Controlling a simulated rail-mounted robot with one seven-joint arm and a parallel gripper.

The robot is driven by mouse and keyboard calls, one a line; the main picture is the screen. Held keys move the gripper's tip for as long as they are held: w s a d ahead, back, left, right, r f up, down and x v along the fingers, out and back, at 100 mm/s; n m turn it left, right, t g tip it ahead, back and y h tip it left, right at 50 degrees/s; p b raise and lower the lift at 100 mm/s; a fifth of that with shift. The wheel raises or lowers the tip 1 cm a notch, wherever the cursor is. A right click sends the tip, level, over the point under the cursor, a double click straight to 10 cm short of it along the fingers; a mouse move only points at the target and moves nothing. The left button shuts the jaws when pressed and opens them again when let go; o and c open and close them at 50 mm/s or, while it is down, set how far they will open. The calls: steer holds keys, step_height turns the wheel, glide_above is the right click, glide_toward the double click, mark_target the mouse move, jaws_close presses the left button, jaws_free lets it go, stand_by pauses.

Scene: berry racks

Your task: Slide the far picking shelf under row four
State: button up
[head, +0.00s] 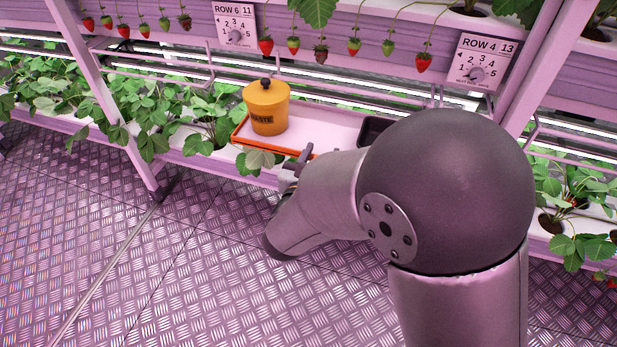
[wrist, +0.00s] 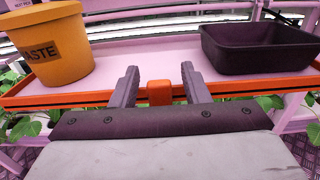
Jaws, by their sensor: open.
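The picking shelf (head: 318,125) is a pale board with an orange rim, mounted low on the rack. In the head view its left end lies below and just right of the row 6 sign (head: 235,24); my arm hides its right part. The row 4 sign (head: 482,61) hangs further right. In the wrist view the shelf's orange front edge (wrist: 50,100) carries an orange tab (wrist: 159,92). My gripper (wrist: 159,70) is open, one finger on each side of the tab, with gaps visible; it also shows at the shelf's front edge in the head view (head: 306,154).
A yellow waste pot (head: 267,107) with a dark knob stands on the shelf's left, and a black bin (wrist: 258,48) on its right. Strawberry plants (head: 190,115) crowd the gutter at left, and more (head: 575,190) grow at right. A rack post (head: 110,100) stands left. The floor is clear.

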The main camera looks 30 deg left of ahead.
steer(key=v, duration=1.6)
steer(key=shift+s+p, duration=0.4)
steer(key=shift+p, duration=0.05)
steer(key=w+d+r+m+g+h+p, duration=0.3)
steer(key=d+m+h, duration=0.25)
steer(key=d, duration=0.35)
steer(key=w+d+r+m+g+h+p, duration=0.35)
steer(key=d+m, duration=0.25)
steer(key=d, duration=0.3)
steer(key=w+d+r+m+g+h+p, duration=0.3)
steer(key=d+m+h, duration=0.25)
steer(key=d, duration=0.45)
steer(key=s+d+r+m+g+y+p, duration=0.3)
steer(key=d+r+m+y+p, duration=0.1)
steer(key=m, duration=0.6)
steer(key=s+d+r+m+g+y+p, duration=0.4)
steer(key=r+m+y+p, duration=0.1)
steer(key=m, duration=0.6)
steer(key=shift+r+y+p, duration=0.2)
steer(key=shift+y+p, duration=0.45)
steer(key=shift+p, duration=0.4)
